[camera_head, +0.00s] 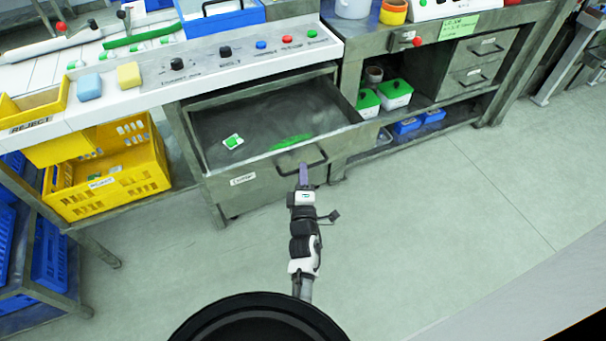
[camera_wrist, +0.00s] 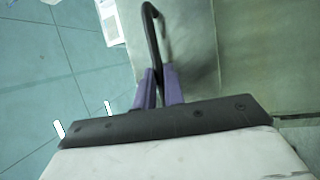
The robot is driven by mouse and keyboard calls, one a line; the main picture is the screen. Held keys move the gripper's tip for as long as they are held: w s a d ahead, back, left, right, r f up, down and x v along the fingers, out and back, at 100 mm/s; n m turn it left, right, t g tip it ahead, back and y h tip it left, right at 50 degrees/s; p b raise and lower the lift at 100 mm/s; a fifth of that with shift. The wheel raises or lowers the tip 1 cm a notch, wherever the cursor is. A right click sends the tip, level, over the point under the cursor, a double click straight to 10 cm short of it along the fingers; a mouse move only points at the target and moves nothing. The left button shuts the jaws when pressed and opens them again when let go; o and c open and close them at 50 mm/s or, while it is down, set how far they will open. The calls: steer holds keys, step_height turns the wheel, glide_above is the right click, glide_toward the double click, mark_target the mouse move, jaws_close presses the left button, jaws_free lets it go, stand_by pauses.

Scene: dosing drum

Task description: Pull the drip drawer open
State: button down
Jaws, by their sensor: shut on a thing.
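The drip drawer (camera_head: 265,186) is a grey metal drawer under the control panel. In the head view it stands well out from its cabinet, with its inside showing. A small white and green item (camera_head: 232,141) and a green patch (camera_head: 291,141) lie inside it. Its dark bar handle (camera_head: 314,165) is on the front face. My gripper (camera_head: 303,172) is at this handle. In the wrist view the purple fingers (camera_wrist: 159,87) are shut around the dark handle (camera_wrist: 151,35), one on each side.
A yellow crate (camera_head: 110,172) stands left of the drawer, and blue crates (camera_head: 48,255) stand lower left. A cabinet with shelves (camera_head: 430,110) holding green-lidded tubs (camera_head: 395,93) is to the right. The floor (camera_head: 430,220) in front and to the right is clear.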

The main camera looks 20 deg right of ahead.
steer(key=shift+d, duration=0.1)
steer(key=c, duration=1.5)
jaws_free()
steer(key=shift+s, duration=0.1)
